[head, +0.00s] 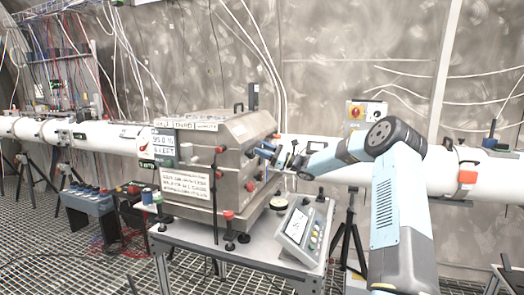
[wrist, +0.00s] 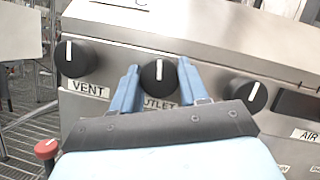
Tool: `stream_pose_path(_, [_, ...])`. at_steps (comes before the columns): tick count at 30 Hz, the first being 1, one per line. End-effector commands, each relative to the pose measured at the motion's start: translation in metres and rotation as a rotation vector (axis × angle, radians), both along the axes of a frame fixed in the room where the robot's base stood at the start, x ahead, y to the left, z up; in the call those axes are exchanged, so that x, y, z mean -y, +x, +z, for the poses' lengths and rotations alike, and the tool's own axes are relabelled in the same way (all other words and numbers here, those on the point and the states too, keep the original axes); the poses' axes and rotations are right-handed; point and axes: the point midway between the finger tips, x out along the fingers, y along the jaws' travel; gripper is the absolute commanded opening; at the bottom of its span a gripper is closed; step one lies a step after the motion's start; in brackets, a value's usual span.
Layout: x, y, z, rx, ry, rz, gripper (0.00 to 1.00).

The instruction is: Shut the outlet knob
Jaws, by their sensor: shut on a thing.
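The outlet knob (wrist: 159,77) is a round black knob with a white pointer line, on the steel front panel in the wrist view. Its line points up, tilted very slightly. The label below it reads OUTLET, its first letter partly covered. My gripper (wrist: 159,80) has its two blue fingers on either side of the knob and is shut on it. In the head view, my gripper (head: 275,153) reaches the right side of the steel box (head: 245,130); the knob itself is too small to make out there.
In the wrist view, the vent knob (wrist: 74,58) is left of the outlet knob and another black knob (wrist: 249,94) is right, near an AIR label (wrist: 308,134). A red button (wrist: 47,149) is lower left. In the head view, a grey control console (head: 299,231) stands on the table (head: 193,243).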

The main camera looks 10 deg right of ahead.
Motion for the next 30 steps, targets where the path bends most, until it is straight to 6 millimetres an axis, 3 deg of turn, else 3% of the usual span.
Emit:
stream_pose_path(12, [0.0039,-0.0003,-0.0055,-0.152,0.095,-0.007,0.13])
stream_pose_path(28, [0.0038,-0.0003,-0.0072,-0.172,0.106,-0.006,0.13])
stream_pose_path(29, [0.0038,-0.0004,-0.0072,-0.172,0.106,-0.006,0.47])
stream_pose_path(30, [0.0035,-0.0004,-0.0069,-0.172,0.106,-0.006,0.51])
